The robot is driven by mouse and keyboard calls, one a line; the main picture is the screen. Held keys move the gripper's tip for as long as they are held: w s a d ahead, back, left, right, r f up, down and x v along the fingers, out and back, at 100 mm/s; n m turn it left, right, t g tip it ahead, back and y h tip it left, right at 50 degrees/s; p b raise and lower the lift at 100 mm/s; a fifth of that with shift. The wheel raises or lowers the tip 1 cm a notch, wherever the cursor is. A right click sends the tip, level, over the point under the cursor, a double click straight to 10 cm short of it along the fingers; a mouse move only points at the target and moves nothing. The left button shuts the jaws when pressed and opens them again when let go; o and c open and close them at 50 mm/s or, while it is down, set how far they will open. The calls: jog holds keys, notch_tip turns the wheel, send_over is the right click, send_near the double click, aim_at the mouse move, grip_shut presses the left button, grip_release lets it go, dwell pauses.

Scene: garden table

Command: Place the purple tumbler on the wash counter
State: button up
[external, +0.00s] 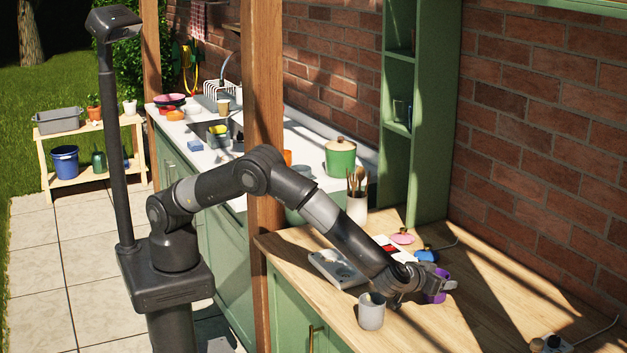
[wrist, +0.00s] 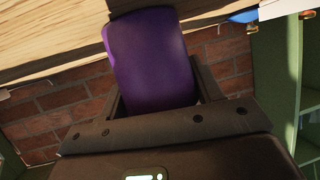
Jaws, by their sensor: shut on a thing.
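The purple tumbler (external: 439,286) is between the fingers of my gripper (external: 440,287) at the wooden counter (external: 480,330). In the wrist view the purple tumbler (wrist: 150,58) fills the space between the two dark fingers, and my gripper (wrist: 155,98) is shut on it. I cannot tell whether the tumbler touches the wood. The white wash counter (external: 225,157) with a sink (external: 237,133) is farther back on the left, beyond a wooden post.
A grey cup (external: 371,311) stands close to my gripper. A utensil crock (external: 357,207), a green pot (external: 340,158) and a wooden post (external: 264,120) stand between here and the sink.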

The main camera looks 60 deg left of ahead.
jog(key=shift+c, duration=1.1)
jog(key=shift+r, duration=0.15)
